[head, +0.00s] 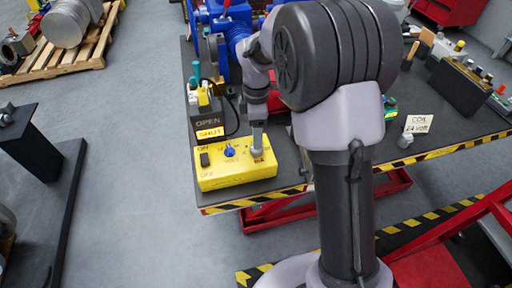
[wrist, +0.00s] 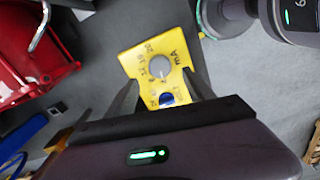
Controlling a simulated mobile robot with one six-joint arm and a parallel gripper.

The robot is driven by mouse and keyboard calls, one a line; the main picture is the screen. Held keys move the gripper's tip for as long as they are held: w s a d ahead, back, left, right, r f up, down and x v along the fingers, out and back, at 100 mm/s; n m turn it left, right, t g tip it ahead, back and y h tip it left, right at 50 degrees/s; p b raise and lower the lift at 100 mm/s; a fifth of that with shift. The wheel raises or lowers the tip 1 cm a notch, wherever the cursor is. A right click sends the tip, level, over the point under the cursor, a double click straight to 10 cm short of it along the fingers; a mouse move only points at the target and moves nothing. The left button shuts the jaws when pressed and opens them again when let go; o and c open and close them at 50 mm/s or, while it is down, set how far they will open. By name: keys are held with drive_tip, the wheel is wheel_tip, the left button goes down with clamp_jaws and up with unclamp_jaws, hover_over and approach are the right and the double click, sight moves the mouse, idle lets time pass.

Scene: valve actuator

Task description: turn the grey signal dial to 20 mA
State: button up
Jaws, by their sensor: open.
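The yellow signal box (head: 235,176) sits at the near left corner of the dark bench. In the wrist view the box (wrist: 138,60) shows its grey signal dial (wrist: 160,67), ringed by numbers, with 20 at the upper left and "mA" at the upper right. The dial's exact setting is too small to read surely. My gripper (head: 257,151) is over the dial's end of the box and largely hides the dial in the head view. In the wrist view my gripper (wrist: 160,78) is open, its fingers on either side of the dial; contact cannot be told.
A blue knob (head: 229,151) and a black ON/OFF switch (head: 204,159) share the box top. Behind it stands the OPEN/SHUT indicator (head: 209,128), near a blue valve actuator (head: 237,30). A small "24 volt" card (head: 418,124) stands to the right.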

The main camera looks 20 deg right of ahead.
wheel_tip(320, 180, down, 7)
drive_tip(key=shift+r+b, duration=0.2)
drive_tip(key=shift+b, duration=0.75)
clamp_jaws()
